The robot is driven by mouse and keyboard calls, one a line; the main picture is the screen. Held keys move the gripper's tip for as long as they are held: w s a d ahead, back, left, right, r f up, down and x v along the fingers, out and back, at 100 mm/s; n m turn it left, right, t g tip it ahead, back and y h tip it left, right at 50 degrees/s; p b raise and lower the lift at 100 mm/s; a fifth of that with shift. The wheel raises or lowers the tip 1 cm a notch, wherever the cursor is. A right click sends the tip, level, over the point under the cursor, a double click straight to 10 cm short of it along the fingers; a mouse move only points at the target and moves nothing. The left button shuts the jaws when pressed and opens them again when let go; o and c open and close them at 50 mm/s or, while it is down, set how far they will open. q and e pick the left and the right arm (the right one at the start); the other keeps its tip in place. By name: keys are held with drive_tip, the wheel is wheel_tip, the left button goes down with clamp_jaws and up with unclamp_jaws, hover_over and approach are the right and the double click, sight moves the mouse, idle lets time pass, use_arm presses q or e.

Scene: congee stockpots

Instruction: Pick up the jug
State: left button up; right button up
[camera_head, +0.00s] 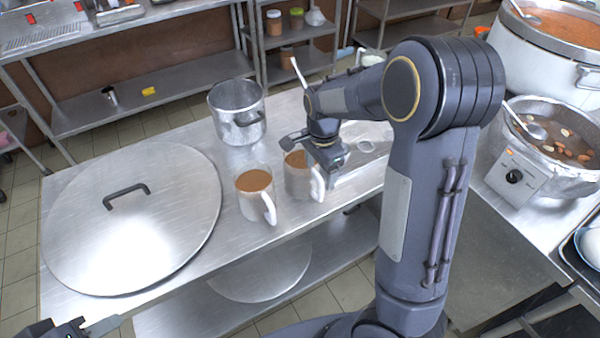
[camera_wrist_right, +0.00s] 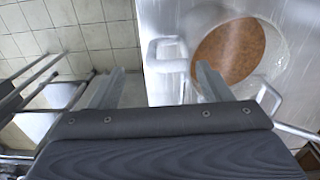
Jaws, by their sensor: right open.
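Two clear jugs of brown liquid with white handles stand side by side on the steel table, the left jug (camera_head: 254,200) and the right jug (camera_head: 295,183). My right gripper (camera_head: 328,165) is open, at the right jug's handle side, and partly covers that jug. In the right wrist view, a jug with brown contents (camera_wrist_right: 230,50) lies at upper right. Its white handle (camera_wrist_right: 168,68) shows between the two spread fingers of my right gripper (camera_wrist_right: 157,78); contact is unclear. My left gripper (camera_head: 85,328) is partly in view at the bottom left, its jaw state unclear.
A large round steel lid (camera_head: 130,235) with a dark handle covers the table's left part. A steel pot (camera_head: 238,112) stands behind the jugs. Shelves (camera_head: 150,95) line the back.

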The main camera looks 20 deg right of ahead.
sight(317, 174)
drive_tip(key=f, duration=0.5)
drive_tip(key=shift+w+a+f+p, duration=0.1)
drive_tip(key=shift+w+f+p, duration=0.2)
drive_tip(key=shift+w, duration=0.1)
drive_tip(key=shift+r, duration=0.1)
drive_tip(key=shift+c, duration=0.2)
clamp_jaws()
